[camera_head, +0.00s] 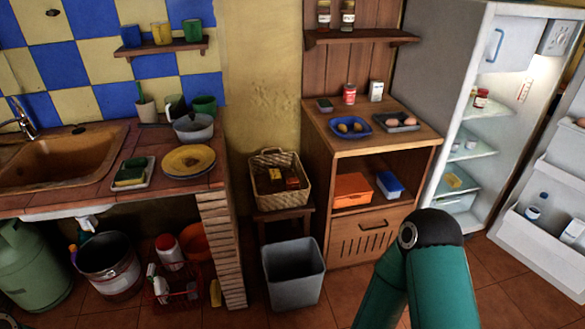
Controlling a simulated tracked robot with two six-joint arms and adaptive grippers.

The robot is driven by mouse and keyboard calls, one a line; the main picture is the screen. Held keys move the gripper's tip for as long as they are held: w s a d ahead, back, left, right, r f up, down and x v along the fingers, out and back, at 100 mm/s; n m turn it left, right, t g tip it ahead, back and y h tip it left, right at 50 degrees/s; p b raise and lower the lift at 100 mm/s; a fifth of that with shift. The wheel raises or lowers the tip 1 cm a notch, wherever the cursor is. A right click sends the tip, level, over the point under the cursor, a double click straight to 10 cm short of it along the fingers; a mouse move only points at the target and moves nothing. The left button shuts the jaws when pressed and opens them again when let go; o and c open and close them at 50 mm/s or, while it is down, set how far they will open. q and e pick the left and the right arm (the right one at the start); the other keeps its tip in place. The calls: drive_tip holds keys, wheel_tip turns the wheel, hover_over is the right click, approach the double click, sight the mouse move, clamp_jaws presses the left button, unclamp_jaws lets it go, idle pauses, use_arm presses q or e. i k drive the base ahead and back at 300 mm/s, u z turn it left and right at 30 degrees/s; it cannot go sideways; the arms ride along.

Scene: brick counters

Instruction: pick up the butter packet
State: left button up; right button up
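The refrigerator (408,75) stands open at the right, with its door (545,240) swung out to the right. A small yellow item (453,181) lies low inside it, near the bottom shelf. It may be the butter packet, but it is too small to tell. Another small yellowish thing (581,122) sits high on the door at the picture's edge. A teal arm link of mine with a dark joint rises at the bottom right, in front of the floor near the refrigerator. Neither of my grippers is in view.
A wooden cabinet (322,130) with dishes and tins on top stands left of the refrigerator. A wicker basket (268,202) sits on a stool. The sink counter (70,200) is at the left. Tiled floor before the refrigerator looks clear.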

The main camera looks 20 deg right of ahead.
sight(275, 174)
drive_tip(key=u, duration=0.05)
drive_tip(key=i, duration=0.95)
drive_tip(key=u, duration=0.4)
